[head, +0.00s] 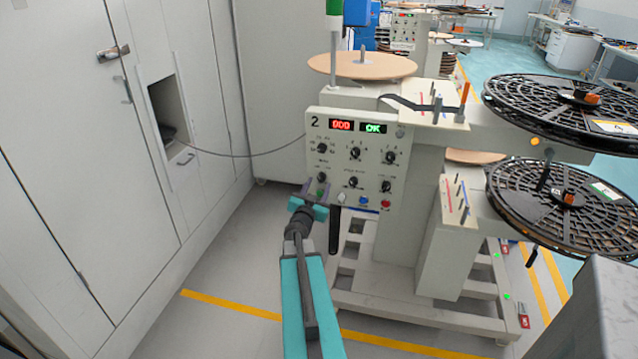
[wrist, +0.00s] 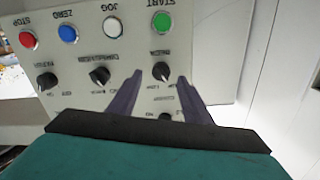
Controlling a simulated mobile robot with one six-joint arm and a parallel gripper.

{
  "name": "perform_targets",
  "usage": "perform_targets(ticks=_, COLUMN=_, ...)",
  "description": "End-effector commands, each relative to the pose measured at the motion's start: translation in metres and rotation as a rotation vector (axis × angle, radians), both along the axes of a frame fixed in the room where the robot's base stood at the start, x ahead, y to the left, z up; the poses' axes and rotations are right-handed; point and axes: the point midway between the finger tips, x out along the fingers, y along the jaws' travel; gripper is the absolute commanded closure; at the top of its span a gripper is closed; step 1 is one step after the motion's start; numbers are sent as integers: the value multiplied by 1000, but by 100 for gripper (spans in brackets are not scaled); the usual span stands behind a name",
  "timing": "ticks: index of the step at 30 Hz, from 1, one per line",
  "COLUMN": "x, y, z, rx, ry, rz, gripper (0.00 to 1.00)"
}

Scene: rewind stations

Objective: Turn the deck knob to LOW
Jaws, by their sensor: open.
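The control panel (head: 352,160) of station 2 carries rows of black knobs. My gripper (head: 314,186) is open at its lower left corner. In the wrist view the panel appears upside down, and one black knob (wrist: 162,72) shows between the tips of my open gripper (wrist: 160,77). That knob is the lower left one (head: 321,177) in the head view, above the green START button (wrist: 162,21). I cannot tell whether the fingers touch it. The small labels are too blurred to tell which knob is the deck knob or where its settings lie.
Two more lower-row knobs (wrist: 99,74) (wrist: 46,81) sit beside it, with white JOG (wrist: 112,27), blue ZERO (wrist: 67,33) and red STOP (wrist: 28,39) buttons. A thin cable runs to the wall cabinet (head: 95,130). Black reels (head: 545,200) stand right. Floor in front is clear.

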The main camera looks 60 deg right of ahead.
Motion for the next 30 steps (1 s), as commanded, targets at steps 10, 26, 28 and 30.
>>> perform_targets(ticks=10, x=10, y=-28, z=0, rx=0, ry=-1, rz=1, gripper=55)
perform_targets(ticks=26, x=11, y=-34, z=0, rx=0, ry=-1, rz=1, gripper=59)
perform_targets(ticks=28, x=11, y=-34, z=0, rx=0, ry=-1, rz=1, gripper=70)
perform_targets(ticks=30, x=11, y=-34, z=0, rx=0, ry=-1, rz=0, gripper=82)
